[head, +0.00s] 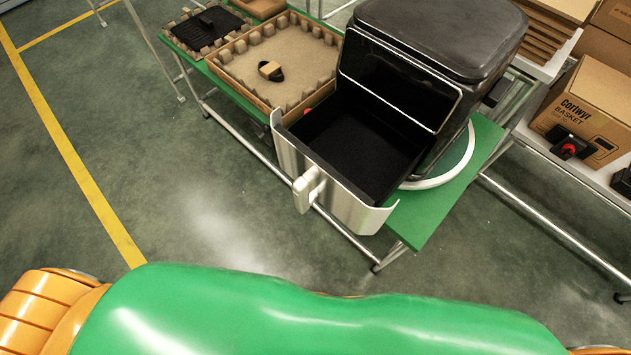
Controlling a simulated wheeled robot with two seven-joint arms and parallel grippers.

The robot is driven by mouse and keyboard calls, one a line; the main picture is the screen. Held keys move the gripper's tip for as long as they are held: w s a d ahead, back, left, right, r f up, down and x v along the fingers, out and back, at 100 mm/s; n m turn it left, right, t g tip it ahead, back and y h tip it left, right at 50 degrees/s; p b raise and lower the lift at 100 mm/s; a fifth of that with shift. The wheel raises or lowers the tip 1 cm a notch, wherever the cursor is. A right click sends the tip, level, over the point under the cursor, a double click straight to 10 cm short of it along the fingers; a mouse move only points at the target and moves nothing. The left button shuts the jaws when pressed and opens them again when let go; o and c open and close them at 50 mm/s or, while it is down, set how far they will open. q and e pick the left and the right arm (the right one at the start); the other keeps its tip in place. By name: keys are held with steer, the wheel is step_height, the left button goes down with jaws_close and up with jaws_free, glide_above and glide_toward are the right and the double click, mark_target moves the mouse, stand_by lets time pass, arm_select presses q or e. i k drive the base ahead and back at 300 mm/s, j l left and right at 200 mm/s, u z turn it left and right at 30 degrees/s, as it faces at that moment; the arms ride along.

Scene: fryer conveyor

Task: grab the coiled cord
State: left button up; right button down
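A small dark bundle with a tan band (270,71) lies in the cardboard tray (226,72) on the green table; it looks like the coiled cord, but it is too small to be sure. Neither of my grippers is in view. Only my green body and parts of my orange arms show along the bottom edge, well short of the table.
A black air fryer (440,35) stands on the green table (440,212), its drawer (340,190) pulled out toward me. A smaller tray (185,45) with black contents sits far left. A cardboard box (590,105) stands on the right shelf. The floor in front is clear.

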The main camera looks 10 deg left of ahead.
mark_target(271, 69)
steer(key=i+j+z, duration=0.2)
steer(key=j, duration=0.25)
steer(key=i+j+z, duration=0.2)
steer(key=j, duration=0.25)
steer(key=i+j+z, duration=0.15)
steer(key=j, duration=0.3)
steer(key=i+j+z, duration=0.2)
steer(key=j, duration=0.3)
steer(key=j+z, duration=0.2)
steer(key=j, duration=0.35)
steer(key=i+j+z, duration=0.2)
steer(key=j, duration=0.3)
steer(key=k, duration=0.1)
